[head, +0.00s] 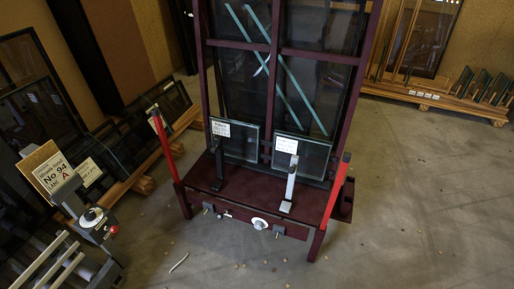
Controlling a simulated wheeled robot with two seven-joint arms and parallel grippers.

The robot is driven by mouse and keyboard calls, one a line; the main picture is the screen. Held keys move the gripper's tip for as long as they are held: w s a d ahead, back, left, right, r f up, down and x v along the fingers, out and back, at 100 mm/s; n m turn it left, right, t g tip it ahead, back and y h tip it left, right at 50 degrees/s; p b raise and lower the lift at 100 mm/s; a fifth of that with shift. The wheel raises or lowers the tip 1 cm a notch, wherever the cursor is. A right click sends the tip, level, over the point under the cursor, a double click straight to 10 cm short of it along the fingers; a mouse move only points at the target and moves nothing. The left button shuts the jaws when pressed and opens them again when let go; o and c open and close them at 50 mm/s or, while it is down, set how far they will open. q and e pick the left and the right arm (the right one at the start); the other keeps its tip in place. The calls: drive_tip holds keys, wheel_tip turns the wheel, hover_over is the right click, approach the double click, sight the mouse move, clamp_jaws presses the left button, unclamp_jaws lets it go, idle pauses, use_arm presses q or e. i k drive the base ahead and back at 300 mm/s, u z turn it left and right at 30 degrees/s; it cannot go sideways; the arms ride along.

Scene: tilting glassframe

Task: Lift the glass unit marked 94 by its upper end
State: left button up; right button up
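A sign reading "No 94 A" (56,172) stands at the left, on or beside a grey roller stand. Two small glass units lean upright against the dark red frame (240,190), just above its ledge. The left glass unit (243,142) and the right glass unit (313,158) each carry a white label at the upper left. The label print is too small to read, so I cannot tell which unit is marked 94. A black upright clamp stands before the left unit and a pale one before the right. Neither of my grippers is in view.
Red posts (166,147) (336,192) stick up at both front corners of the frame. The grey roller stand (92,222) with a red knob is at lower left. Wooden racks with panes (440,98) line the back right. Concrete floor is open at right, with small debris in front.

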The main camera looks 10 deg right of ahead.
sight(314, 153)
drive_tip(key=u, duration=0.25)
drive_tip(key=i, duration=0.9)
drive_tip(key=z, duration=0.2)
